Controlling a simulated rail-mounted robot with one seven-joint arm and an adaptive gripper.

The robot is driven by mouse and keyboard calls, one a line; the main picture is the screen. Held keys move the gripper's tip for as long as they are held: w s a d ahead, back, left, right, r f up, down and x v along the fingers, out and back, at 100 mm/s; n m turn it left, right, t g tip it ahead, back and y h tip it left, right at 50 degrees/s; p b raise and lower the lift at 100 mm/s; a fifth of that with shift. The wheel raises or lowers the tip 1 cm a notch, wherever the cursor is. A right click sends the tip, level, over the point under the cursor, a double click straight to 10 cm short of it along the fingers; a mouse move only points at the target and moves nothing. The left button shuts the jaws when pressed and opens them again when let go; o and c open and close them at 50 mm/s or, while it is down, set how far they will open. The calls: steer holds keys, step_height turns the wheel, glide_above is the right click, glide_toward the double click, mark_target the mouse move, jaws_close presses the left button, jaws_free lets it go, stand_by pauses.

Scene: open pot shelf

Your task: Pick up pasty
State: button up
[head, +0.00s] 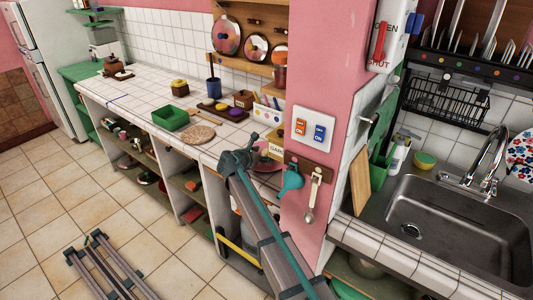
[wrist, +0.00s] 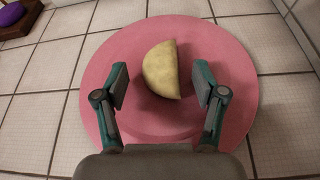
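The pasty (wrist: 161,70) is a pale yellow half-moon. In the wrist view it lies on a round pink board (wrist: 222,68) on the white tiled counter. My gripper (wrist: 163,85) is open, with one finger on each side of the pasty's lower part. The fingers look apart from it, and I cannot tell how high they are above the board. In the head view my gripper (head: 238,158) is over the counter near the pink pillar. A bit of the pink board (head: 268,164) shows beside it. The pasty is hidden there.
A pink pillar (head: 318,90) stands close to the right of my arm, with hanging utensils on it. A green tray (head: 170,118), a round woven mat (head: 198,133) and a dark tray of small items (head: 222,110) are on the counter. A purple item (wrist: 11,14) is at the wrist view's upper left.

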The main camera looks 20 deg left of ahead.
steer(key=shift+f, duration=0.1)
steer(key=c, duration=1.2)
